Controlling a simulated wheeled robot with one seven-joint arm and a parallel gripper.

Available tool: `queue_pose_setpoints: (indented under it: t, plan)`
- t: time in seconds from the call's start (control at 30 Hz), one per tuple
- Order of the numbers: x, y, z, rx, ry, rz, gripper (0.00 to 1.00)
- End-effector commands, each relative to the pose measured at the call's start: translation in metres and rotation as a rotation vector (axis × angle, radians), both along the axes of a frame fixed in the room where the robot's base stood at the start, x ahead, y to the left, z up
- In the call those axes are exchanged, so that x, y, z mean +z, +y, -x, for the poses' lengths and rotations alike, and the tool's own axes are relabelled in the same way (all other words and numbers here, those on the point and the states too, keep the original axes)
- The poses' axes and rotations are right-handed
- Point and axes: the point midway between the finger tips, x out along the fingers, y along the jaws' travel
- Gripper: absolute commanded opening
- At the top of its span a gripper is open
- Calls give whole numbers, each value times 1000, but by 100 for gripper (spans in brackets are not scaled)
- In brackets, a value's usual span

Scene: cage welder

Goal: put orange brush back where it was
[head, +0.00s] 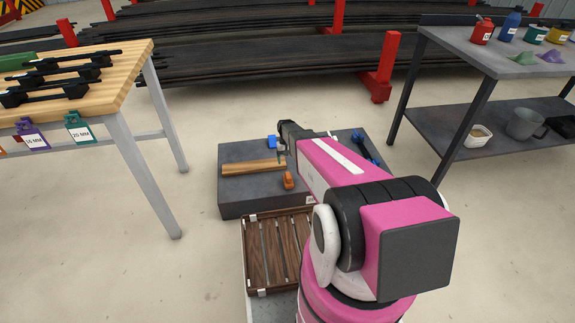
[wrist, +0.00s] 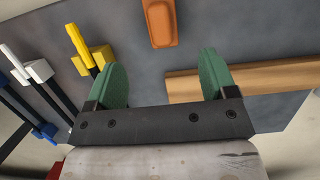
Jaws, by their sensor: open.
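An orange piece (head: 288,181) rests on the dark grey block top near its front edge; I take it for the orange brush. In the wrist view the orange piece (wrist: 161,22) lies at the top edge, partly cut off, ahead of the fingers and apart from them. Its handle cannot be made out. My gripper (head: 282,155) is above the block, behind the orange piece in the head view.
A wooden bar (head: 253,168) lies on the grey block (head: 265,203). Yellow (wrist: 78,40), white (wrist: 39,70) and blue (wrist: 44,131) tools lie beside my gripper. A slatted brown box (head: 268,255) is in front. A wooden-topped table (head: 128,75) stands left, a metal shelf (head: 455,38) right.

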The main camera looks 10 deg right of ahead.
Motion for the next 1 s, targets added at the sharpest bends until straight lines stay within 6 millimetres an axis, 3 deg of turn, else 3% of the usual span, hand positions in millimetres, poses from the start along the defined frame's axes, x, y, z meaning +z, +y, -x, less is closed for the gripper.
queue_pose_setpoints:
  t: [0.17, 0.4, 0.6, 0.8, 1.0]
  plan:
    - [54, 0, 48, 0, -46, 0, 78]
    - [154, 0, 142, 0, -155, 0, 78]
    - [214, 0, 208, 0, -233, 0, 78]
    - [239, 0, 237, 0, -271, 0, 78]
    - [241, 0, 237, 0, -276, 0, 78]
